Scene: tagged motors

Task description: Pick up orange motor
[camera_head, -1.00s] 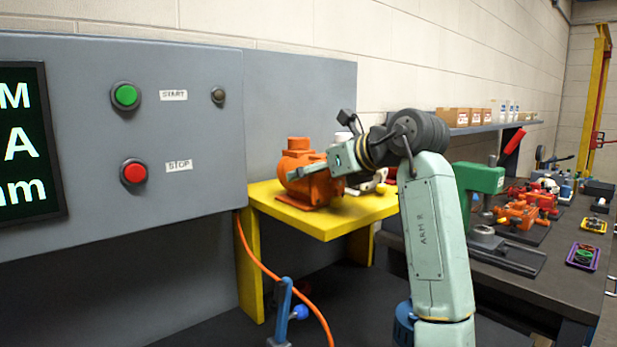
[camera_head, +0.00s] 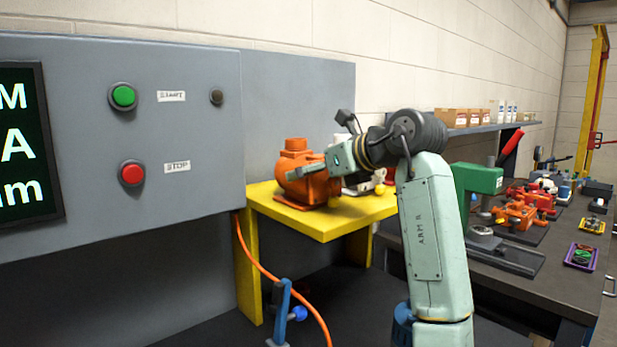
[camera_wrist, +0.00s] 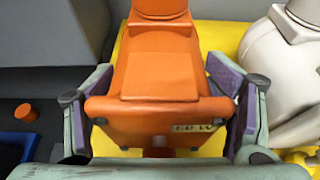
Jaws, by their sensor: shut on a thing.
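The orange motor (camera_head: 297,170) sits on the yellow stand (camera_head: 318,225). In the wrist view the orange motor (camera_wrist: 160,75) lies between the two purple-padded fingers of my gripper (camera_wrist: 162,110), with a small tag on its near end. My gripper (camera_head: 322,171) reaches the motor from the right in the head view and is shut on it. No clear gap shows between the motor and the yellow surface in the head view. The motor's far side is hidden.
A pale motor (camera_wrist: 280,60) stands close on the right in the wrist view. A grey panel with green (camera_head: 123,97) and red (camera_head: 132,173) buttons is on the left. A green press (camera_head: 478,180) and several orange parts (camera_head: 520,213) stand on the bench at right.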

